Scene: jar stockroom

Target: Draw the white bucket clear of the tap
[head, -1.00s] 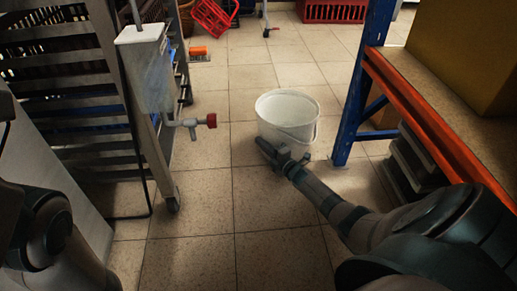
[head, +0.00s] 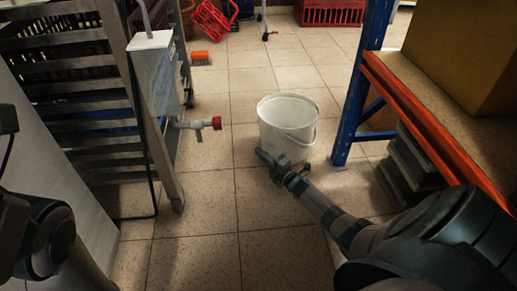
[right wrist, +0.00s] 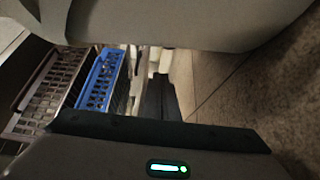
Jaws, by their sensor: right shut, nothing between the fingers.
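The white bucket (head: 285,137) stands upright on the tiled floor, its handle hanging on the near right side. The tap (head: 190,124), with a red end (head: 217,123), juts from a pale tank on the left; a gap of floor shows between it and the bucket in the head view. My right gripper (head: 265,160) is shut and empty, low at the bucket's near left base. Whether it touches the bucket I cannot tell. In the right wrist view I cannot make out the bucket. My left arm shows at the left edge, but its gripper is out of view.
The pale tank (head: 152,75) hangs at a metal rack (head: 85,110) on the left. A blue post (head: 352,110) and an orange shelf beam (head: 420,120) stand close on the right. Red crates (head: 330,12) lie far back.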

